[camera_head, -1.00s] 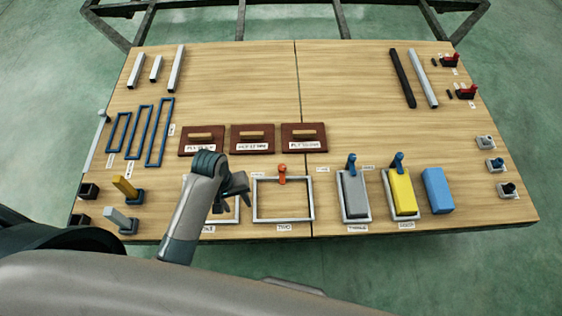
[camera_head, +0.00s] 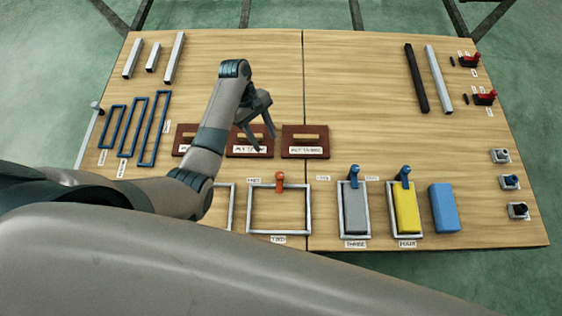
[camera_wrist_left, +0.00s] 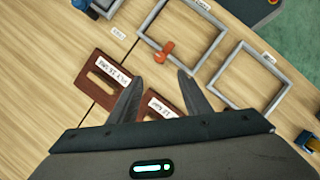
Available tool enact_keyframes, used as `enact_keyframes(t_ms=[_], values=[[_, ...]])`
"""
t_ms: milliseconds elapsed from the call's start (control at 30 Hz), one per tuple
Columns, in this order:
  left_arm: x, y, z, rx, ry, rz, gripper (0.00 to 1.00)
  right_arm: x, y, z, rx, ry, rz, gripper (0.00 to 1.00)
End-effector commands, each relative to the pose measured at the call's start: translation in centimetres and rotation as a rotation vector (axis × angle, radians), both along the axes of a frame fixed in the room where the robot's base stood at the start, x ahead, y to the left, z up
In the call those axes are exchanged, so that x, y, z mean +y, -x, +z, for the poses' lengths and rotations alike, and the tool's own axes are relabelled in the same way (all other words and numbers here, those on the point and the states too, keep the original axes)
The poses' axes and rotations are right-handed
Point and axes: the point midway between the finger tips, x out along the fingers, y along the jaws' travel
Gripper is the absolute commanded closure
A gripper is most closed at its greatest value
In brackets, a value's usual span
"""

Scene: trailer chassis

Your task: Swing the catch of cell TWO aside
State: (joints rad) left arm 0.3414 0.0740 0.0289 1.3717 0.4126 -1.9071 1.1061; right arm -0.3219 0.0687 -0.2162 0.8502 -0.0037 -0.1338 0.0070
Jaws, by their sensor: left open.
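Cell TWO is an empty grey rectangular frame (camera_head: 250,212) on the wooden table, labelled TWO at its near side. Its orange-red catch (camera_head: 280,182) sits at the middle of the frame's far bar. In the left wrist view the catch (camera_wrist_left: 164,52) lies across the bar of the frame (camera_wrist_left: 219,43), just beyond my fingertips. My left gripper (camera_head: 264,138) is open and empty above the brown handled plates, up and left of the catch in the head view. Its two fingers (camera_wrist_left: 161,76) point toward the catch in the wrist view. My right gripper is not in view.
Brown plates (camera_head: 304,151) with handles lie behind the cells. Cell ONE (camera_wrist_left: 261,107) is empty, partly hidden by my arm in the head view. Cells THREE (camera_head: 355,208) and FOUR (camera_head: 406,207) hold grey and yellow blocks under blue catches. The table's back middle is clear.

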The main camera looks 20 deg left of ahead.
Motion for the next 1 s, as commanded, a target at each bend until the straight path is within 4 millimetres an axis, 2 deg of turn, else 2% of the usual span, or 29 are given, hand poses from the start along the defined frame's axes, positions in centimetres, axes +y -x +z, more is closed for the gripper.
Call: enact_keyframes(t_ms=[367, 567, 767, 1000], values=[[-0.1, -0.1, 0.0, 0.002, 0.001, 0.002, 0.56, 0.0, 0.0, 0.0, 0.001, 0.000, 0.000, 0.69], [-0.3, 0.1, -0.7, 0.004, 0.001, 0.001, 0.56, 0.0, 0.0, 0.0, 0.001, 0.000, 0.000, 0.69], [-1.0, 0.6, -2.7, 0.004, 0.001, 0.000, 0.56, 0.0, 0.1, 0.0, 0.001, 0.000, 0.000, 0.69], [-2.4, 1.3, -6.5, 0.005, 0.003, 0.001, 0.56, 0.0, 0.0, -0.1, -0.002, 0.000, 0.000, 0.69]])
